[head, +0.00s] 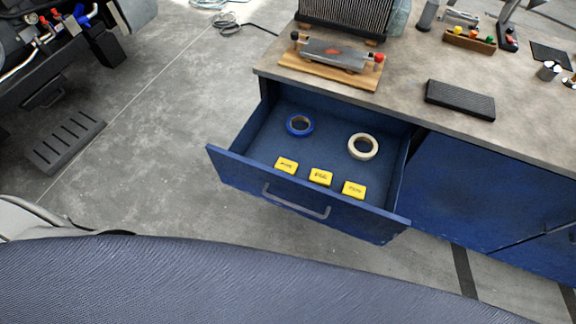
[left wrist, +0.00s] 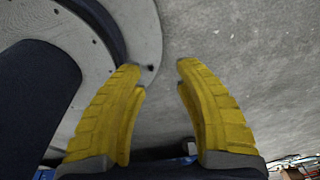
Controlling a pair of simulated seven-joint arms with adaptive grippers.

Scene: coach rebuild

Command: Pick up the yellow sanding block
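Three small yellow blocks with dark print lie in a row near the front of an open blue drawer: a left one (head: 287,165), a middle one (head: 321,177) and a right one (head: 354,189). I cannot read the print or tell which is the sanding block. My left gripper (left wrist: 160,72) shows in the left wrist view with its yellow fingers apart and nothing between them; grey floor lies beyond. It is not in the head view, away from the drawer. My right gripper is in neither view.
The open drawer (head: 310,217) also holds a blue tape roll (head: 299,124) and a cream tape roll (head: 363,146). The worktop (head: 410,65) above overhangs its back. On it are a wooden board (head: 310,71) with a metal tool and a dark ribbed block (head: 460,100).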

